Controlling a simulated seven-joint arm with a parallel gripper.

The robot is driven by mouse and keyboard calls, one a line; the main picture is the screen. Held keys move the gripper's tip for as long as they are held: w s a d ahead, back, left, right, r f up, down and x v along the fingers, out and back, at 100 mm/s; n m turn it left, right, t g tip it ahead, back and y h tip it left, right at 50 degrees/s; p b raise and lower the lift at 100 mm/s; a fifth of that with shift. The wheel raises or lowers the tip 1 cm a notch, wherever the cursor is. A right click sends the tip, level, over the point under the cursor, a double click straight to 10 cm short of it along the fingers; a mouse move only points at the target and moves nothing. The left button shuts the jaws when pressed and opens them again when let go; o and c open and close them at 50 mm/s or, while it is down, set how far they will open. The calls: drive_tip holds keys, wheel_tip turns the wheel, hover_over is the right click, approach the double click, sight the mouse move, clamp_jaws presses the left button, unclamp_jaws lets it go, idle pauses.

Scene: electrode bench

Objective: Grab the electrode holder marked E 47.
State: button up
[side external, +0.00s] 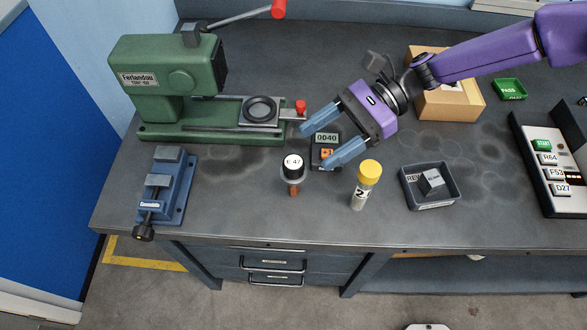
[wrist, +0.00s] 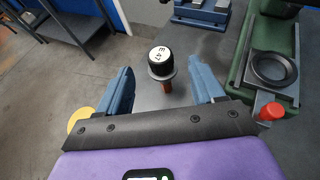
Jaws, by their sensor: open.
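The electrode holder marked E 47 (side external: 292,168) stands upright on the bench near its front edge. It has a black body, a white top label, a grey collar and a copper-coloured lower end. It also shows in the wrist view (wrist: 161,62), ahead of my gripper and between the lines of its fingers. My gripper (side external: 318,145) is open and empty, with two blue fingers. It is to the right of the holder in the side view, apart from it. In the wrist view the fingers (wrist: 160,92) spread to either side of the holder without touching it.
A yellow-capped vial marked 2 (side external: 364,185) stands right of the holder. A small meter reading 0040 (side external: 326,139) lies beneath the fingers. A green press (side external: 175,80), a blue vise (side external: 168,185), a grey tray (side external: 430,188) and a cardboard box (side external: 462,102) stand around.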

sight(299, 160)
drive_tip(key=shift+x, duration=3.4)
drive_tip(key=shift+d+f, duration=0.1)
drive_tip(key=shift+f, duration=0.05)
drive_tip(key=c, duration=1.2)
